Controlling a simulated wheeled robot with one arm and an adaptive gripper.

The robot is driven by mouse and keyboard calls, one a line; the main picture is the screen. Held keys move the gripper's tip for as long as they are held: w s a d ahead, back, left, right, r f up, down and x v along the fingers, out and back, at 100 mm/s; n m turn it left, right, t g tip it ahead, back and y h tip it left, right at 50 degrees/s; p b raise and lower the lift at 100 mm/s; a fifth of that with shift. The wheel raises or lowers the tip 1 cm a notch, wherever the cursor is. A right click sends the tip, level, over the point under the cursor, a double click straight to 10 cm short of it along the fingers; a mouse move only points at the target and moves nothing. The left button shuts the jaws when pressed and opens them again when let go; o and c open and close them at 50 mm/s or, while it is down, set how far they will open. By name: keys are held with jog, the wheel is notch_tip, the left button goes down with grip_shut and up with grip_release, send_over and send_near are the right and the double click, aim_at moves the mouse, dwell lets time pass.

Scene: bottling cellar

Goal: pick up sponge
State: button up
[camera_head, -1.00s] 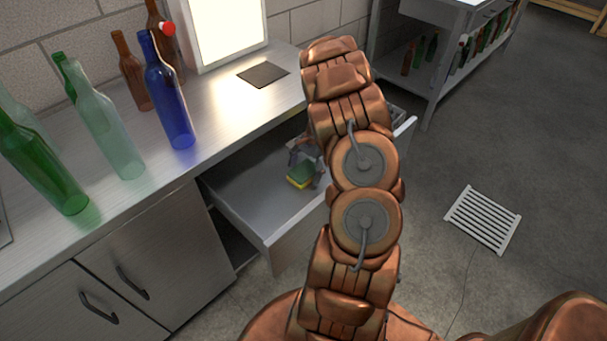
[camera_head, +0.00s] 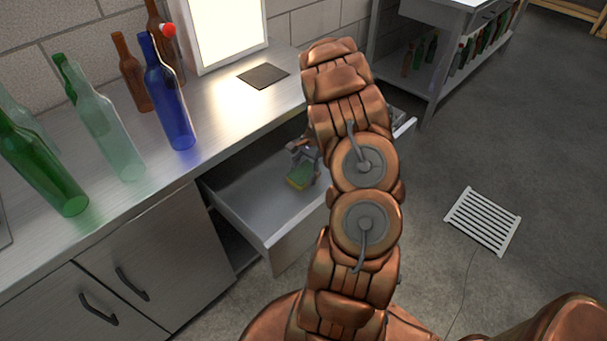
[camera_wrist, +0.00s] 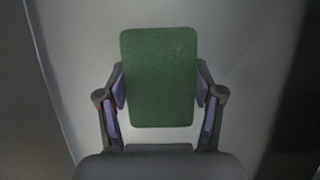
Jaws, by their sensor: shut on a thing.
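The sponge (camera_head: 300,176) is green on top with a yellow edge and is in the open drawer (camera_head: 240,203), near its middle. In the wrist view the sponge (camera_wrist: 159,77) shows its green face between the two fingers. My gripper (camera_wrist: 160,90) is shut on it, one finger against each long side. In the head view my gripper (camera_head: 309,163) is inside the drawer area, partly hidden by my arm. I cannot tell whether the sponge touches the drawer floor.
The steel counter (camera_head: 225,110) lies above the drawer. A blue bottle (camera_head: 168,100), green bottles (camera_head: 45,165) and brown bottles (camera_head: 133,75) stand on it, with a dark mat (camera_head: 263,75) and a bright light panel (camera_head: 222,30). A white floor grate (camera_head: 483,218) lies at right.

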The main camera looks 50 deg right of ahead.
aim_at(304, 172)
jog(key=shift+r, duration=0.15)
notch_tip(304, 172, up, 10)
jog(key=shift+r+b, duration=0.15)
jog(key=shift+b, duration=0.15)
dwell(0.3)
